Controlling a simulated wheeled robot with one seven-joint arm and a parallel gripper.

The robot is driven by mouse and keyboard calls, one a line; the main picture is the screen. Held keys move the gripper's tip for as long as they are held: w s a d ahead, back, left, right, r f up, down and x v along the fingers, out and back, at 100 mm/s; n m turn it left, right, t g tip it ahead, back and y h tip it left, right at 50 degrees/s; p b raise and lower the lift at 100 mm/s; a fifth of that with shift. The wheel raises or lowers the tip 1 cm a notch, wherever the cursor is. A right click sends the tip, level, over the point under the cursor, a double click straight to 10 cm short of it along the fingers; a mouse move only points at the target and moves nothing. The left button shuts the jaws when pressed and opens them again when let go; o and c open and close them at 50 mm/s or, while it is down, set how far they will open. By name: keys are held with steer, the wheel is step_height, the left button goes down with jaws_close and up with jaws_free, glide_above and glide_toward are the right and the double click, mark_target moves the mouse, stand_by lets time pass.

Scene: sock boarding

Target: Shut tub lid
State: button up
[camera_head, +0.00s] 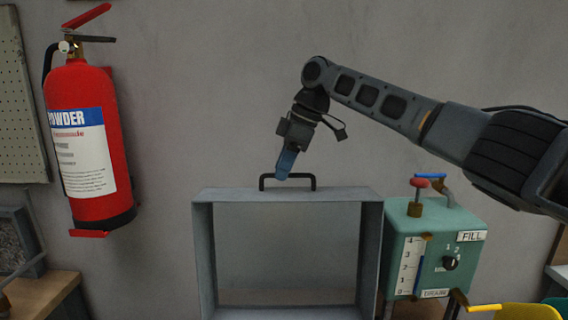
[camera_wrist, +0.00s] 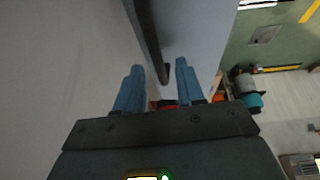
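The tub lid (camera_head: 371,240) is a grey, box-like frame that stands upright in the head view, its hollow side toward the camera. A black bar handle (camera_head: 314,182) sits on its top edge. My gripper (camera_head: 282,174) points down at the left part of this handle. In the wrist view, the handle (camera_wrist: 150,45) runs between the two blue fingers of my gripper (camera_wrist: 159,68). The fingers are apart, with gaps visible beside the bar. The lid's grey face (camera_wrist: 200,30) lies to the right of the handle there. The tub below is out of view.
A green control box (camera_head: 420,243) with a red-topped valve and a knob stands close at the lid's right. A red fire extinguisher (camera_head: 90,150) hangs on the left wall. Something yellow (camera_head: 528,312) shows at the bottom right.

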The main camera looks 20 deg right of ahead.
steer(key=shift+c, duration=0.5)
jaws_close()
